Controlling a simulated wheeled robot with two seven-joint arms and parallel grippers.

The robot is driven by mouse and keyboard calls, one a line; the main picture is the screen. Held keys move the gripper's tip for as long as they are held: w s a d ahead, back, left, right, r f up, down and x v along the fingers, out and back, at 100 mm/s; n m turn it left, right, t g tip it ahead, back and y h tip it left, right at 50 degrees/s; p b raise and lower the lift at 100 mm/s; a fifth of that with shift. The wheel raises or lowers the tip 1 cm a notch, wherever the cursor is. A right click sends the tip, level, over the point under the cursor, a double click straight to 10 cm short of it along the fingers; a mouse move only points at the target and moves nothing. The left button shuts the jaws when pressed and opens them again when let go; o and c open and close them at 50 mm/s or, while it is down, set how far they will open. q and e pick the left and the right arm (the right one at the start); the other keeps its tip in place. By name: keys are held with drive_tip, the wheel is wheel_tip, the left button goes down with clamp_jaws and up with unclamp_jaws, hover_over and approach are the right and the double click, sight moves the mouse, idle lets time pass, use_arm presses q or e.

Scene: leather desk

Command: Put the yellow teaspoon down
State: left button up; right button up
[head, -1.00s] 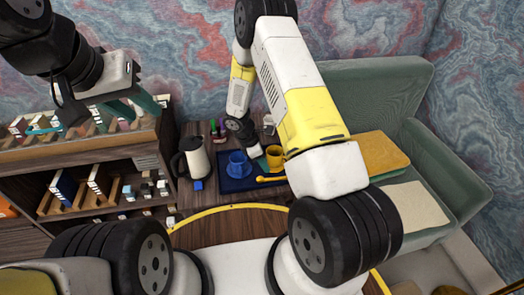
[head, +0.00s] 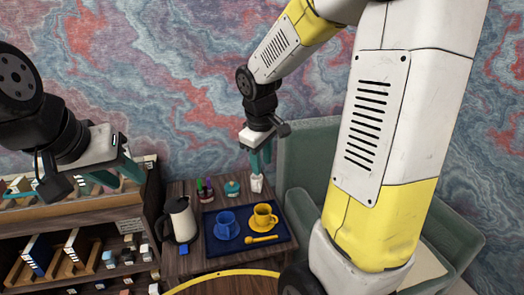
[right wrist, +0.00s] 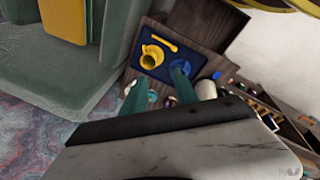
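The yellow teaspoon (head: 262,239) lies on the blue tray (head: 224,253), in front of the yellow cup (head: 264,217) on its yellow saucer. The right wrist view also shows the teaspoon (right wrist: 166,43) on the tray, beside the yellow cup (right wrist: 151,57). My right gripper (head: 260,165) is raised above and behind the tray, apart from the spoon. Its two green fingers (right wrist: 161,91) are spread with nothing held between them. My left gripper (head: 118,176) is open and empty at the far left, well away from the tray.
A blue cup (head: 227,226) stands on the tray's left half. A cream kettle (head: 181,219) stands left of the tray. A small white pot (head: 256,183) and a teal jar (head: 232,188) stand behind it. A shelf (head: 85,245) is at left, a green armchair (head: 310,165) at right.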

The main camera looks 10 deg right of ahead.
drive_tip(key=s+a+r+m+t+y, duration=0.1)
drive_tip(key=s+r+m+t+y, duration=0.2)
drive_tip(key=s+r+m, duration=0.4)
drive_tip(key=s+r, duration=0.4)
drive_tip(key=s, duration=0.4)
drive_tip(key=shift+t, duration=0.4)
